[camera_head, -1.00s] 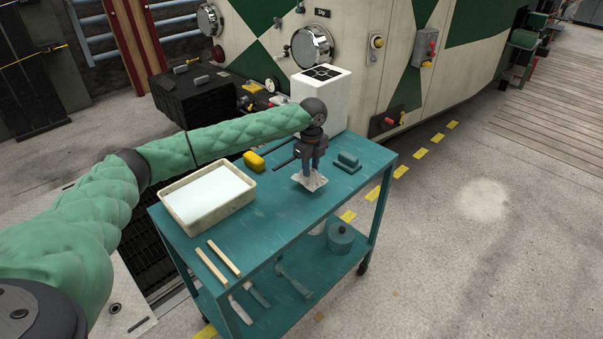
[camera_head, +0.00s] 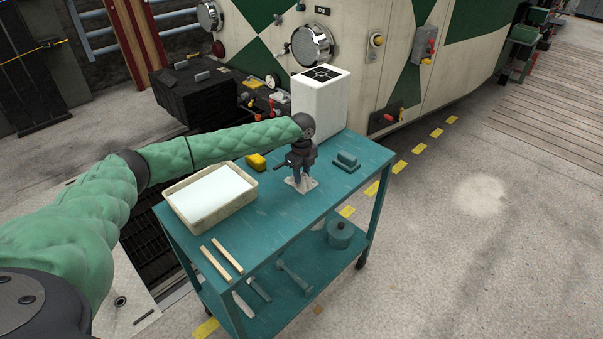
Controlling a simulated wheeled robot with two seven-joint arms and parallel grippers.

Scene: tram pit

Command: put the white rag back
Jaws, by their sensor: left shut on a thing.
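The white rag (camera_head: 307,186) is at the tabletop of the teal cart (camera_head: 270,219), between the shallow tray and a teal block. My left gripper (camera_head: 299,179) points down over the rag with its fingers shut on it. The rag spreads out around the fingertips and seems to lie at the cart top; whether all of it touches the surface I cannot tell. The gripper hides the rag's middle. My right gripper does not show.
Tools and a round can (camera_head: 340,235) are on the lower shelf.

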